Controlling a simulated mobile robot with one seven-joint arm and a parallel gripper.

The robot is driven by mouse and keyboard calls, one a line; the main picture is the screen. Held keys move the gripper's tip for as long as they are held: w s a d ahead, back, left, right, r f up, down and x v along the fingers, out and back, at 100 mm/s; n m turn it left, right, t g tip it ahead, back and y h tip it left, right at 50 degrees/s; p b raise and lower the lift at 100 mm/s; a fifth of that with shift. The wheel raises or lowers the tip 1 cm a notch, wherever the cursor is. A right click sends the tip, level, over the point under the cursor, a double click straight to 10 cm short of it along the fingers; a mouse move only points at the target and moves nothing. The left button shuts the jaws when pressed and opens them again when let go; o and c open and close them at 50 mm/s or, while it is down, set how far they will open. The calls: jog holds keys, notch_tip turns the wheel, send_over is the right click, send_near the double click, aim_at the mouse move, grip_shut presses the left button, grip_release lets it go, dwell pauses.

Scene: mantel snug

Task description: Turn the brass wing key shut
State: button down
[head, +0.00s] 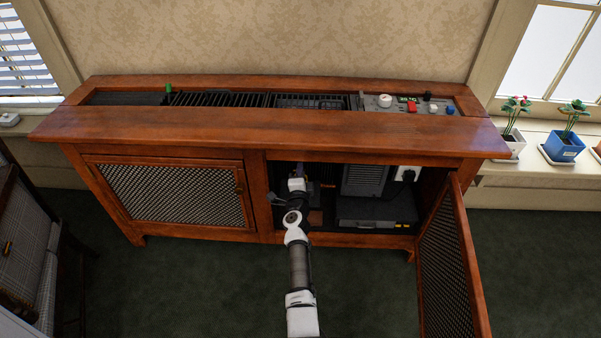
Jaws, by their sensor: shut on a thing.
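My arm reaches into the open right-hand compartment of the wooden cabinet (340,132). My gripper (298,171) is at the left part of that compartment, near its back, in shadow. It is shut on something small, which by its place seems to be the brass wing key. The key itself is hidden behind the gripper and my wrist, so its angle cannot be told.
The mesh door (447,260) stands open on the right. A grey ribbed unit (364,180), a white socket with a black plug (407,174) and a dark box (376,212) fill the compartment's right side. The left mesh door (172,193) is shut. Controls (411,104) sit in the top.

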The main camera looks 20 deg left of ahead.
jog(key=shift+r+m, duration=0.1)
jog(key=shift+m, duration=0.2)
jog(key=c, duration=1.5)
grip_release()
